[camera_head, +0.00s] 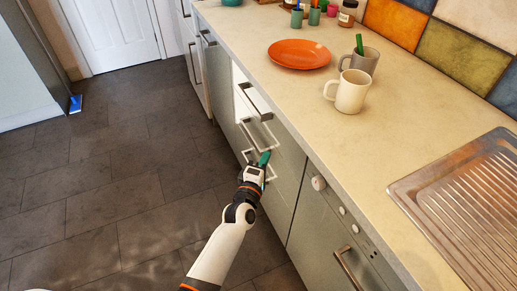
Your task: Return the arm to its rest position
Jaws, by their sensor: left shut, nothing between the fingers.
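My left arm (222,245), white and dark with orange rings, reaches up from the bottom of the head view. My left gripper (264,159), with teal fingertips, is shut and empty. It is in front of the grey drawer fronts, close to a light bar handle (258,134). I cannot tell whether it touches the handle or the drawer front. My right gripper does not show.
The worktop (300,101) above the drawers holds an orange plate (299,54), a cream mug (349,92), a grey mug (364,61) with a green item, and small jars. A metal drainer (462,201) is at right. The dark tiled floor (110,195) at left is mostly clear.

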